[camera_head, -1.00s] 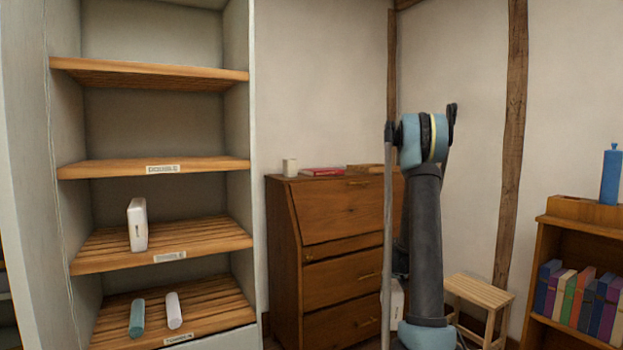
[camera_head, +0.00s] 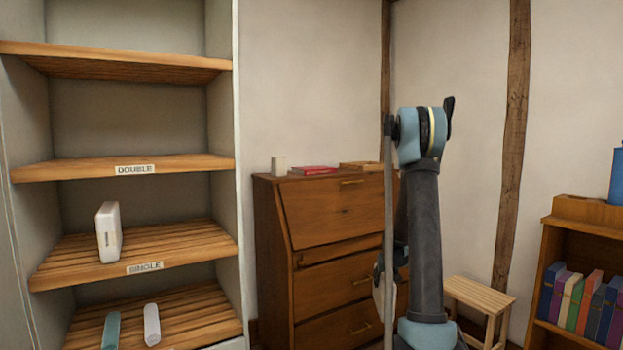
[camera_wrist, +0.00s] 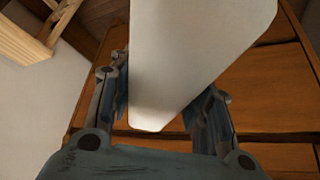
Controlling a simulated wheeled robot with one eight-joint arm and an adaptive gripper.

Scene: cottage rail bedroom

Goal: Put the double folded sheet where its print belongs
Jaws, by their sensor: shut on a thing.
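My gripper (camera_wrist: 160,112) is shut on a white folded sheet (camera_wrist: 190,50), which stands up between the two fingers in the wrist view. In the head view my gripper is mostly hidden behind my arm; a pale edge of the held sheet (camera_head: 378,298) shows beside it, in front of the desk. The open shelf unit at left has a shelf labelled DOUBLE (camera_head: 136,170), with nothing visible on it. Below it is a shelf labelled SINGLE (camera_head: 145,268), where a white folded item (camera_head: 108,232) stands upright.
The lowest visible shelf (camera_head: 190,322) holds a teal roll (camera_head: 111,330) and a white roll (camera_head: 152,324). A wooden desk (camera_head: 335,215) stands between the shelves and my arm. A stool (camera_head: 480,292) and a bookcase (camera_head: 585,212) are at right.

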